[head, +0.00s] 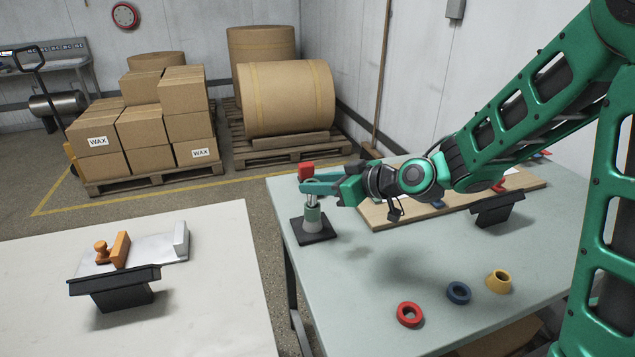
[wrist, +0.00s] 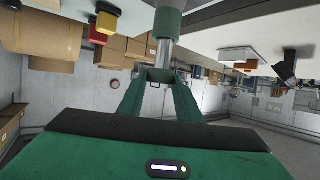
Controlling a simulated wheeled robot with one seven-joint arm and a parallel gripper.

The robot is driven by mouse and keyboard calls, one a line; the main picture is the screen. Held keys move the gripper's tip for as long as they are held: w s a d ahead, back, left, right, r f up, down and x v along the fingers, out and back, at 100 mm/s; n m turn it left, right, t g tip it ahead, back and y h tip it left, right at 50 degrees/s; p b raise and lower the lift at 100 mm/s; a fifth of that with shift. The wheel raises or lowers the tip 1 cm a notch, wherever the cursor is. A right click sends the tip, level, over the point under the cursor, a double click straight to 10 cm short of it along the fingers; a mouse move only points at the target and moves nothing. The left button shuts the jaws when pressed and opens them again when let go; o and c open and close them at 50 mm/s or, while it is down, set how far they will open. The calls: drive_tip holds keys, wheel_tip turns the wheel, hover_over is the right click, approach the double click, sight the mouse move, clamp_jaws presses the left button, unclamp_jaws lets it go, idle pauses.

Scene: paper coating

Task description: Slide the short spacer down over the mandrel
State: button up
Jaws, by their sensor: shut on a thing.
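The mandrel stands upright on a black square base (head: 313,230) near the table's far left corner. It has a pale cone foot, a green sleeve (head: 313,214) above that, and a bare metal rod (head: 311,200) higher up. My gripper (head: 312,187) reaches in from the right at the rod's upper part, above the green sleeve. In the wrist view, which looks upside down, the fingers (wrist: 161,78) close around a greyish piece, seemingly the short spacer, in line with the rod (wrist: 165,50). The green sleeve (wrist: 168,23) lies apart from the fingertips. The spacer is mostly hidden.

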drive_tip(key=shift+f, duration=0.5)
drive_tip(key=o, duration=1.1)
drive_tip(key=shift+d, duration=0.1)
drive_tip(key=v, duration=1)
drive_tip(key=shift+s+d, duration=0.2)
drive_tip(key=shift+d, duration=0.05)
drive_tip(key=s+d+f+m+g+h, duration=0.1)
drive_tip(key=s+d+f+m+h, duration=0.2)
drive_tip(key=d, duration=0.4)
drive_tip(key=s+d+f+m+g+h, duration=0.2)
drive_tip(key=s+d, duration=0.3)
drive_tip(key=d, duration=0.2)
drive_tip(key=s+d+f+m+g+h, duration=0.1)
drive_tip(key=s+d+f+m+h, duration=0.1)
drive_tip(key=s+d+h, duration=0.3)
drive_tip(key=s+d+m+g, duration=0.2)
drive_tip(key=s+d+m, duration=0.2)
drive_tip(key=s, duration=0.4)
drive_tip(key=s+d+r+m+g, duration=0.1)
drive_tip(key=s+d+m+g, duration=0.1)
drive_tip(key=s+d+m, duration=0.3)
drive_tip(key=s+d, duration=0.2)
drive_tip(key=s, duration=0.1)
drive_tip(key=shift+d+g, duration=0.25)
drive_tip(key=shift+g, duration=0.15)
